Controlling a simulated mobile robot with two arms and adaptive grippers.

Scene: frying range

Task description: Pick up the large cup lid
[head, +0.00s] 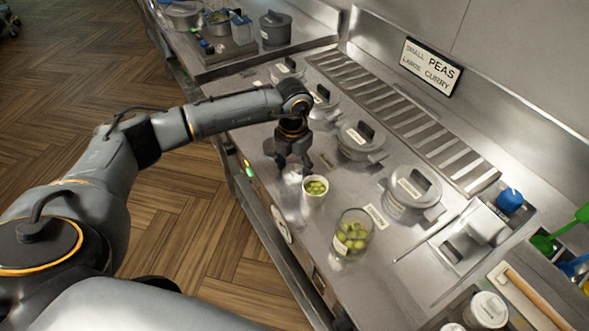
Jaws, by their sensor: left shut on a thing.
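My left gripper (294,168) points down just above the steel counter, its fingers closed around a small pale, see-through thing that looks like the large cup lid (292,174). The fingers hide part of it, and I cannot tell if it still touches the counter. A small white cup (315,196) filled with green pieces stands just right of the gripper. A larger clear cup (353,240) with green pieces stands nearer to me; its top looks uncovered. My right gripper is not in view.
Lidded grey pots (413,187) line the counter behind the cups. A sign (431,67) on the wall reads small peas, large curry. A steel box (483,226) and a utensil bin with a green spoon (545,243) are at right. Counter around the large cup is mostly clear.

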